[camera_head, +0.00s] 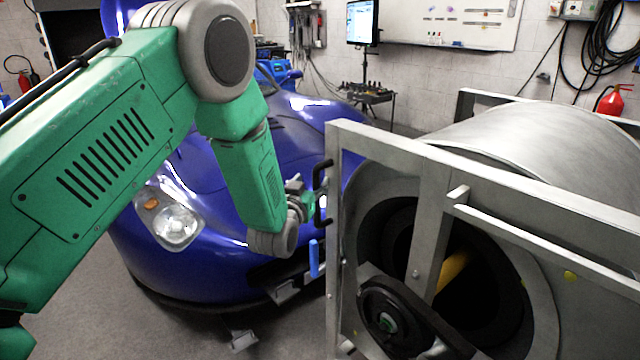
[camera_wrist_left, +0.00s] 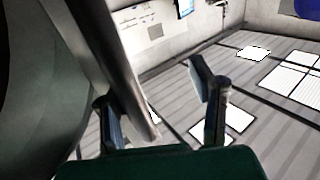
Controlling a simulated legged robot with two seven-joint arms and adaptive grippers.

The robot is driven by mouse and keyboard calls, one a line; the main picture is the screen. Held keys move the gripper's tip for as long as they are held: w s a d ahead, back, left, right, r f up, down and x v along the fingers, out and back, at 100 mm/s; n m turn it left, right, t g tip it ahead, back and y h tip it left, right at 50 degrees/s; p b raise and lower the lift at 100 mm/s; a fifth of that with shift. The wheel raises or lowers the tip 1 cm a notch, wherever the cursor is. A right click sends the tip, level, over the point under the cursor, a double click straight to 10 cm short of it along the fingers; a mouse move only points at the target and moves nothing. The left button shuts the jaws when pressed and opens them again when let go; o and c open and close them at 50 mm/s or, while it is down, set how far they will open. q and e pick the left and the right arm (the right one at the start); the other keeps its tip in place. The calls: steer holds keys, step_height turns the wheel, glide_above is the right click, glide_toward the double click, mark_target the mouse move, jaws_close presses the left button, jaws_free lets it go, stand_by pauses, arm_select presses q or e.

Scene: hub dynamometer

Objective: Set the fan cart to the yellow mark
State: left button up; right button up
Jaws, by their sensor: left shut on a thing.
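The fan cart (camera_head: 440,165) is a large grey metal frame around a round fan duct, filling the right of the head view. A black handle (camera_head: 321,190) stands upright on its left edge. My left gripper (camera_head: 309,200) is at this handle, shut on it. In the left wrist view, a dark bar (camera_wrist_left: 125,75) passes between the fingers of my left gripper (camera_wrist_left: 160,105). A small yellow dot (camera_head: 570,276) shows on the cart's front, and a yellow part (camera_head: 455,268) shows inside the duct. I see no yellow mark on the floor. My right gripper is out of view.
A blue car (camera_head: 225,215) stands close behind my left arm, left of the cart. A black wheel (camera_head: 388,318) is at the cart's lower front. A monitor stand (camera_head: 365,90) and a red extinguisher (camera_head: 610,100) are farther back. Grey floor (camera_head: 130,320) is clear at the lower left.

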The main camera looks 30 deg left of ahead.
arm_select(q)
steer(key=s, duration=1.2)
steer(key=shift+s+d+f, duration=0.15)
steer(key=shift+d+f, duration=0.1)
steer(key=shift+d, duration=0.15)
steer(key=shift+f, duration=0.1)
steer(key=s+d+f+m+g+h, duration=0.1)
steer(key=s+d+f+g, duration=0.1)
steer(key=s+f+g, duration=0.5)
steer(key=s+d+f+m+g+h, duration=0.15)
steer(key=s+f, duration=0.35)
steer(key=f, duration=0.7)
steer(key=s+d+f+g, duration=0.1)
steer(key=s+f+g, duration=0.3)
steer(key=s, duration=0.7)
steer(key=s+d+f+g, duration=0.1)
steer(key=s+f+g, duration=0.3)
steer(key=s, duration=0.6)
steer(key=shift+s+d+f+h, duration=0.35)
steer(key=shift+s+f+h, duration=0.1)
steer(key=shift+f, duration=0.15)
